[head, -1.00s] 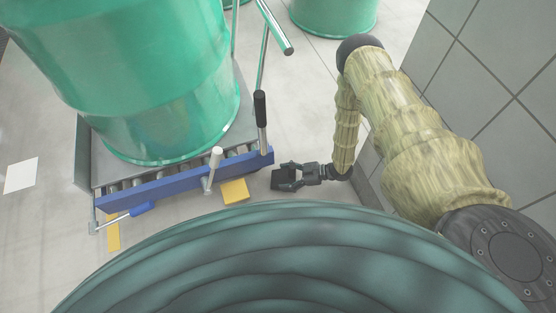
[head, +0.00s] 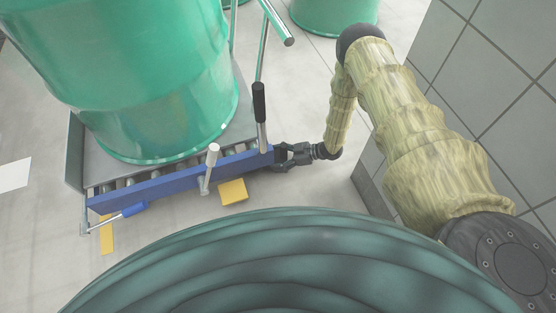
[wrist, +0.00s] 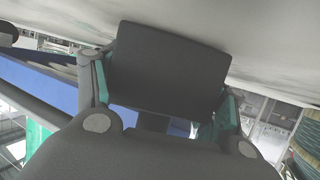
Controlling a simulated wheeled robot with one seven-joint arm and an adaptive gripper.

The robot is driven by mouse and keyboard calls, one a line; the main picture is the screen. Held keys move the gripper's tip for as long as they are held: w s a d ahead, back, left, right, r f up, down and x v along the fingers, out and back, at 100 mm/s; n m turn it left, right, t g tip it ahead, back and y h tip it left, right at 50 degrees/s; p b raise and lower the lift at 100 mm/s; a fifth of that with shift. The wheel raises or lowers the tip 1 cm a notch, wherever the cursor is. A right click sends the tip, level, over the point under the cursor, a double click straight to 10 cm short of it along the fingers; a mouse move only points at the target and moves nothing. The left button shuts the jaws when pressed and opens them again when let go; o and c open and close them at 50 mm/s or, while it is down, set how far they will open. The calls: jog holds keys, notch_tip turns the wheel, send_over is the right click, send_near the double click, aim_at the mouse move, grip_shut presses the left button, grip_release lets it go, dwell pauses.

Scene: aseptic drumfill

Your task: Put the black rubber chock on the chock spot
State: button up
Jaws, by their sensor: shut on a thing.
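The black rubber chock (wrist: 166,68) fills the middle of the wrist view as a dark block between the fingers. My gripper (wrist: 165,95) is shut on it. In the head view my gripper (head: 283,156) is at the right end of the blue conveyor rail, very close to it; whether it touches I cannot tell. The chock is mostly hidden there. A yellow square patch (head: 233,191) lies on the floor in front of the rail, left of and nearer than my gripper. I cannot tell whether it is the chock spot.
A large green drum (head: 160,90) stands on the roller conveyor, with the blue rail (head: 170,182) along its front. A black-handled lever (head: 260,103) and a white-topped lever (head: 212,154) rise from it. A tiled wall (head: 480,90) is on the right. A white sheet (head: 14,175) is at left.

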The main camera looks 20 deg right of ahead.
jog(key=shift+w+f, duration=0.1)
jog(key=shift+f, duration=0.1)
jog(key=o, duration=1.4)
jog(key=shift+r, duration=0.1)
jog(key=shift+r, duration=0.1)
jog(key=shift+s+d+r+p, duration=0.3)
jog(key=shift+d+p, duration=0.1)
jog(key=shift+d, duration=0.1)
jog(key=p+v, duration=0.2)
jog(key=v, duration=0.4)
jog(key=shift+d, duration=0.1)
